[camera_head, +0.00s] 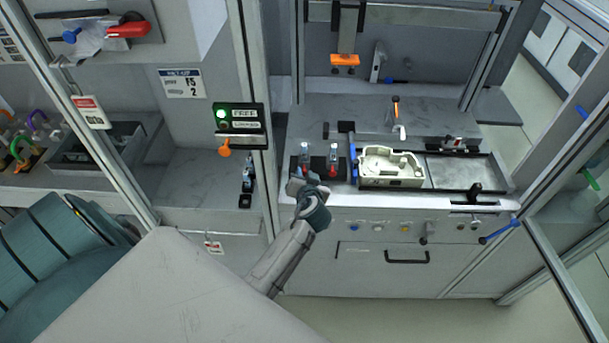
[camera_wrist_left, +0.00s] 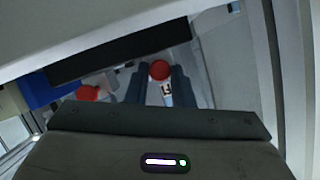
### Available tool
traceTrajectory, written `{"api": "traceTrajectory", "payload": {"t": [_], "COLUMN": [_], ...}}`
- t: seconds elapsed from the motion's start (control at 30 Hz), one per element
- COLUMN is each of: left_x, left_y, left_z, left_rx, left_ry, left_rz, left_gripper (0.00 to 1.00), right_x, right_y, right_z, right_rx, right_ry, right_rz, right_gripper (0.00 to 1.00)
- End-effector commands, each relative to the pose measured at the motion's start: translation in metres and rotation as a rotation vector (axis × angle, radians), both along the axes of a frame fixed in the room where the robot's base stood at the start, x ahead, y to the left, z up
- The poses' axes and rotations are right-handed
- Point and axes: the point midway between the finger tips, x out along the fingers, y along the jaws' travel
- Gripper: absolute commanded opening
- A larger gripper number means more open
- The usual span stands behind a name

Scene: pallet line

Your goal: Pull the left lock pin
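My left gripper (camera_head: 303,178) is just in front of the left pin. In the left wrist view, a red knob (camera_wrist_left: 160,70), apparently the left pin's, shows between my two open fingers (camera_wrist_left: 159,88), with a white label below it. Whether the fingers touch it I cannot tell. The other red knob (camera_wrist_left: 88,93) lies to the left there, outside the fingers. My right gripper is not in view.
A cream housing (camera_head: 390,167) sits in the rail fixture (camera_head: 462,172), right of the pins. A sign (camera_head: 240,122) shows a green light beside FREE. A metal post (camera_head: 262,120) stands left of my arm. An orange-ended press (camera_head: 345,60) hangs behind.

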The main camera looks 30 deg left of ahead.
Motion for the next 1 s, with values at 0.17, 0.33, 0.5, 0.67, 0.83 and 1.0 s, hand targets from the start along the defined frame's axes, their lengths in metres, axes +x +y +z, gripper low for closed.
{"api": "traceTrajectory", "payload": {"t": [0.17, 0.33, 0.5, 0.67, 0.83, 1.0], "left_x": [0.0, -0.008, -0.026, -0.027, -0.027, -0.026], "left_y": [0.0, -0.006, -0.016, -0.016, -0.016, -0.016], "left_z": [0.0, -0.002, -0.002, -0.001, -0.001, 0.0], "left_rx": [0.0, -0.002, 0.0, 0.0, -0.001, 0.0], "left_ry": [0.0, -0.001, 0.001, 0.002, 0.002, 0.001], "left_rz": [0.0, 0.0, 0.0, 0.0, 0.001, 0.0], "left_gripper": [0.0, 0.0, 0.0, 0.0, 0.39, 0.43], "right_x": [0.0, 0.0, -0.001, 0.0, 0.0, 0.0], "right_y": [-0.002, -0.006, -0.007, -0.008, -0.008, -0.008], "right_z": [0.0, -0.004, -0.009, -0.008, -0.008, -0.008], "right_rx": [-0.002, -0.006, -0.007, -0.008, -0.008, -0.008], "right_ry": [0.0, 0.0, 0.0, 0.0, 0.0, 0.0], "right_rz": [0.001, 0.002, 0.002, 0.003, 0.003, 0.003], "right_gripper": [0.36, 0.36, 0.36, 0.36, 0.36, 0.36]}}
